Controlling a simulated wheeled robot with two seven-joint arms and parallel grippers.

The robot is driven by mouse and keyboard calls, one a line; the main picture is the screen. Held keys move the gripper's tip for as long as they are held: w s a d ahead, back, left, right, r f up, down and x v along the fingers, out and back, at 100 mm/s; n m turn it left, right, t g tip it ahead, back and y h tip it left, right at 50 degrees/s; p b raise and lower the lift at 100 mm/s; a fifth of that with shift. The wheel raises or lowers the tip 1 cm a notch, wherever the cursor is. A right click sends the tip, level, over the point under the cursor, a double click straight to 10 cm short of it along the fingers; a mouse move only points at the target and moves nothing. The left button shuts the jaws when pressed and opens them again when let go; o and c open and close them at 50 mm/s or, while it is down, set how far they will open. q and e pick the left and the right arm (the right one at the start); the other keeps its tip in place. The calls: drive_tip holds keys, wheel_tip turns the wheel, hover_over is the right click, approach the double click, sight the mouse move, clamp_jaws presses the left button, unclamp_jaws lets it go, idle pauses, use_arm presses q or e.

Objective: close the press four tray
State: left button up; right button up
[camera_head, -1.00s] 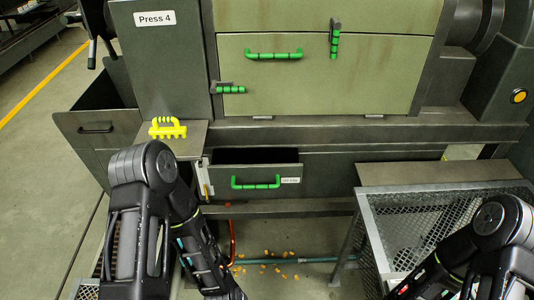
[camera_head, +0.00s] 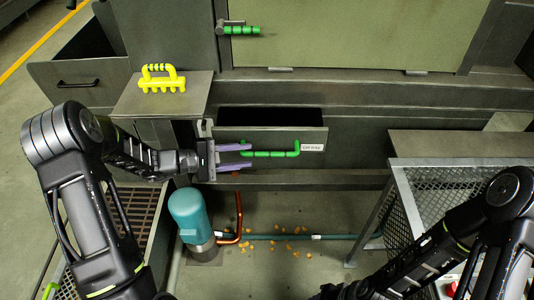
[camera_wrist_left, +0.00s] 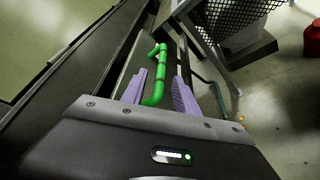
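The press four tray (camera_head: 230,135) is a dark drawer under the press, pulled partly out, with its open top showing. It has a green bar handle (camera_head: 272,154) and a small white label (camera_head: 312,147) on its front. My left gripper (camera_head: 250,156) is at the left end of the handle, its two purple fingers apart. In the left wrist view the green handle (camera_wrist_left: 158,75) runs between the spread fingers; I cannot see contact. My right arm shows at the lower right of the head view, but its gripper is out of the picture.
A yellow tool (camera_head: 162,78) sits on a small ledge left of the tray. Another open dark bin (camera_head: 80,82) is at far left. A teal motor (camera_head: 190,216) and pipe stand below, with orange bits on the floor. A mesh-sided stand (camera_head: 450,162) is at right.

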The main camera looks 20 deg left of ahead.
sight(262, 155)
use_arm(q)
drive_tip(key=shift+d, duration=0.1)
drive_tip(key=p+x, duration=0.1)
drive_tip(key=x, duration=0.6)
drive_tip(key=shift+w+d+f, duration=0.15)
drive_tip(key=shift+d, duration=0.25)
drive_tip(key=shift+c, duration=0.4)
clamp_jaws()
idle(0.8)
